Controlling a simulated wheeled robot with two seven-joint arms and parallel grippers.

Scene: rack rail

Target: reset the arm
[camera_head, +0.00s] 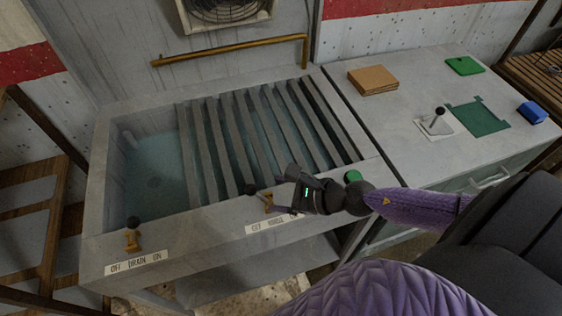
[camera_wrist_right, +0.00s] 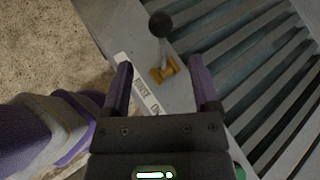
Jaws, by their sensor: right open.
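My right gripper (camera_head: 284,192) is over the front rim of the sink, its arm coming in from the right. In the right wrist view the gripper (camera_wrist_right: 161,84) has its two fingers apart with nothing held between them. The rinse lever, with a black knob (camera_wrist_right: 161,24) and brass base (camera_wrist_right: 163,72), appears just beyond the fingertips. In the head view its knob (camera_head: 249,189) shows just left of the gripper, which partly covers the lever and its label (camera_head: 272,223). I cannot tell whether a finger touches it. My left gripper is not in view.
The grey sink (camera_head: 205,222) holds water under slanted rack slats (camera_head: 222,150). A drain lever (camera_head: 132,235) stands at its front left, and a green button (camera_head: 353,176) near my wrist. The right counter (camera_head: 400,130) bears brown boards (camera_head: 373,80), a white-plated lever (camera_head: 436,124) and a blue block (camera_head: 532,112).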

